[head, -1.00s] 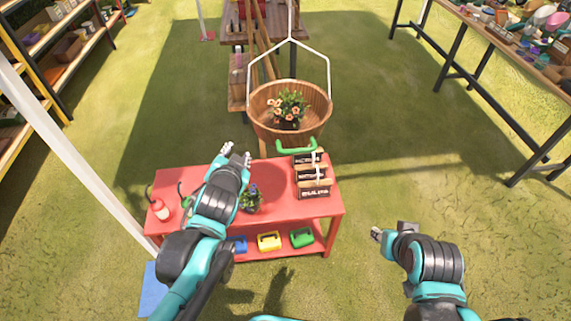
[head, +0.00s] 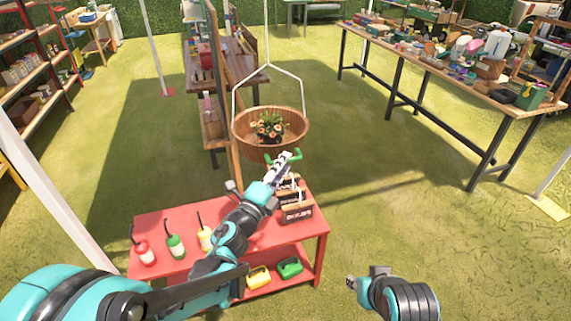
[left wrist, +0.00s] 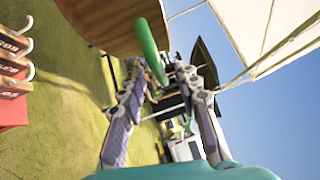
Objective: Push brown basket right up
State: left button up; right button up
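The brown wooden basket (head: 243,139) hangs from a white frame above the far side of the red table, with a plant with orange flowers (head: 270,127) in it. A green handle (head: 294,155) sticks out at its near lower side. My left gripper (head: 284,160) is right at this handle. In the left wrist view the fingers (left wrist: 160,68) are spread apart, with the green handle (left wrist: 149,45) reaching toward the gap between them; I cannot tell if they touch. The basket's underside (left wrist: 100,22) fills the upper left there. My right gripper (head: 352,283) is low at right, away from the basket.
A wooden post (head: 233,160) stands left of the basket. A long table (head: 440,72) is at right. Grass is clear between.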

pick_arm(q)
jog(key=shift+x, duration=1.15)
jog(key=shift+c, duration=0.3)
grip_shut()
jog(key=shift+r, duration=0.15)
notch_tip(320, 180, up, 50)
jog(key=p, duration=3.5)
jog(key=shift+w+r, duration=0.15)
jog(key=shift+r, duration=0.05)
